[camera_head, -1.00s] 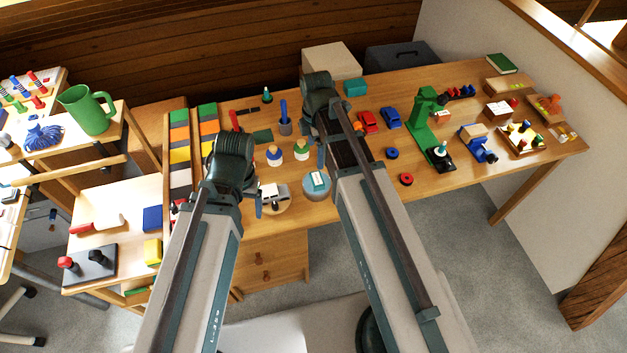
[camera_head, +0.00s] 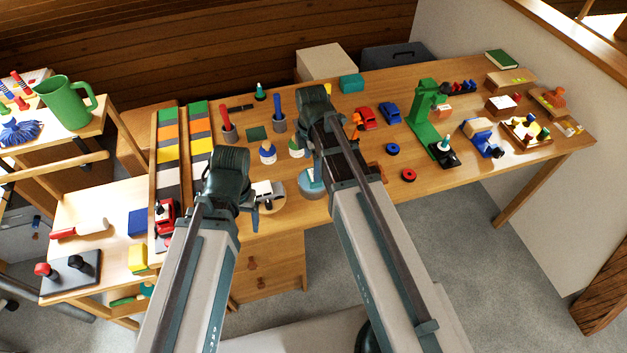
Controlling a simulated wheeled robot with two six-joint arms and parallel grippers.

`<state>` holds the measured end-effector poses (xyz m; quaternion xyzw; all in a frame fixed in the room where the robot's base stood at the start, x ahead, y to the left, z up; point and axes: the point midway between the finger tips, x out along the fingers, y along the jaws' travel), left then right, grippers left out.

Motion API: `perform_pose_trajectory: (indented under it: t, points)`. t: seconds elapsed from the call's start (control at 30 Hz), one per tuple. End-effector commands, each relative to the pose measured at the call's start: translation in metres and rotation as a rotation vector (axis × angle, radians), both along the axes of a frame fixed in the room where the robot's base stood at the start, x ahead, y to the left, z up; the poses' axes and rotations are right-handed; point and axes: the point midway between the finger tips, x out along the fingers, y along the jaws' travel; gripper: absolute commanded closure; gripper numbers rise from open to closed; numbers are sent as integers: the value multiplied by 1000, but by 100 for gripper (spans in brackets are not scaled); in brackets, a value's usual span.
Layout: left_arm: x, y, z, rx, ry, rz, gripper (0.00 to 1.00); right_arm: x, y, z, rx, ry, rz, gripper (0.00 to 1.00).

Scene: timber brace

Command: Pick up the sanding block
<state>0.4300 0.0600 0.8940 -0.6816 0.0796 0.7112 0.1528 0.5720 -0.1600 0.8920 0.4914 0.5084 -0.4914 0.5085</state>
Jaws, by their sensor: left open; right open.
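I cannot tell for certain which item is the sanding block. Small blocks that could be it are a teal block (camera_head: 351,83) at the back of the long workbench (camera_head: 345,205), a tan block (camera_head: 476,126) by a blue vise at the right, and a teal-topped piece on a round stand (camera_head: 310,178). My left gripper (camera_head: 250,205) is open and empty over the bench's front edge, left of a small white-and-brown item (camera_head: 268,192). My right gripper (camera_head: 318,160) is open and empty above the middle of the bench, partly hiding the round stand.
A tall green stand (camera_head: 425,112), a red car (camera_head: 367,118) and a blue car (camera_head: 390,113) stand right of my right gripper. Pen cups and a rack of coloured sheets (camera_head: 168,155) are to the left. A side cart (camera_head: 100,205) stands left of the bench.

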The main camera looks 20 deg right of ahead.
Motion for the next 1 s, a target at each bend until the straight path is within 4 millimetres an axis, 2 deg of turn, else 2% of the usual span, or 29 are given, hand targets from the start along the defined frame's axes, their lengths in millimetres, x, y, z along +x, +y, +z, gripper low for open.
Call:
perform_pose_trajectory:
  t: [0.43, 0.77, 0.87, 1.0]
  points:
    - [0, 0, -48, 0, 0, 0, 22, 2, -5, -48, 0, 0, 0, 0]
    - [0, 0, -51, 0, 0, 0, 22, 2, -5, -51, 0, 0, 0, 0]
    - [0, 0, -51, 0, 0, 0, 22, 2, -5, -51, 0, 0, 0, 14]
    - [0, 0, -51, 0, 0, 0, 22, 2, -5, -51, 0, 0, 0, 40]
